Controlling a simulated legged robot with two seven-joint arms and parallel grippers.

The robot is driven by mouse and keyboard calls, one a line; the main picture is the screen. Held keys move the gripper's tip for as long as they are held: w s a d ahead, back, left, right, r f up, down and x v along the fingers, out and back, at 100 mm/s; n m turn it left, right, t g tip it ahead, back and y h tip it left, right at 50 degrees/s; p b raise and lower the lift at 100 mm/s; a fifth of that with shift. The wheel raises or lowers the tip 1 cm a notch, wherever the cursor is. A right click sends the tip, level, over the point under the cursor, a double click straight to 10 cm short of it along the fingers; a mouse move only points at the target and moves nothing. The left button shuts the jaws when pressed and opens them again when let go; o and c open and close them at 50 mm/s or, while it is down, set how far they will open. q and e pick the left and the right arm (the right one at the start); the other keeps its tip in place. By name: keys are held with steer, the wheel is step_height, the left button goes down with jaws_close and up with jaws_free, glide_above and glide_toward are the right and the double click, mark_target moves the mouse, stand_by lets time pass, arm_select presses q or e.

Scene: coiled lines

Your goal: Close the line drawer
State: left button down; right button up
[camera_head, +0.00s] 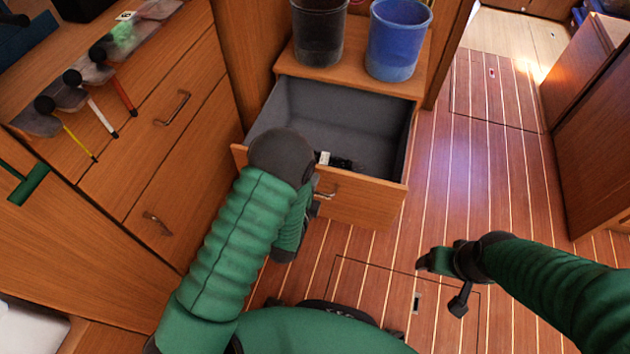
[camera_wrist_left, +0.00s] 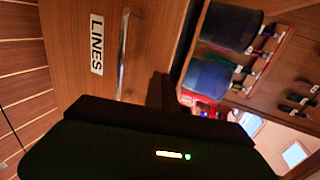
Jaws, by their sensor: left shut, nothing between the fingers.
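The line drawer (camera_head: 375,195) stands pulled out below a wooden top, with its grey inside showing. A small dark item with a white tag (camera_head: 325,158) lies inside near the front. In the left wrist view the drawer front (camera_wrist_left: 150,45) shows a LINES label (camera_wrist_left: 97,47) and a metal handle (camera_wrist_left: 123,55). My left gripper (camera_head: 314,206) is shut and empty at the left part of the drawer front, close to the handle; my forearm partly hides it, and I cannot tell if it touches. My right gripper (camera_head: 447,264) is over the floor, right of the drawer; its jaw state is unclear.
A black bucket (camera_head: 319,32) and a blue bucket (camera_head: 398,40) stand on the top above the drawer. Closed drawers (camera_head: 160,130) are at the left, with several coloured tools above. The planked floor (camera_head: 500,170) at the right is clear.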

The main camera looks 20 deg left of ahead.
arm_select(q)
steer(key=shift+w+d, duration=0.1)
steer(key=shift+w, duration=0.7)
arm_select(e)
steer(key=shift+f, duration=0.35)
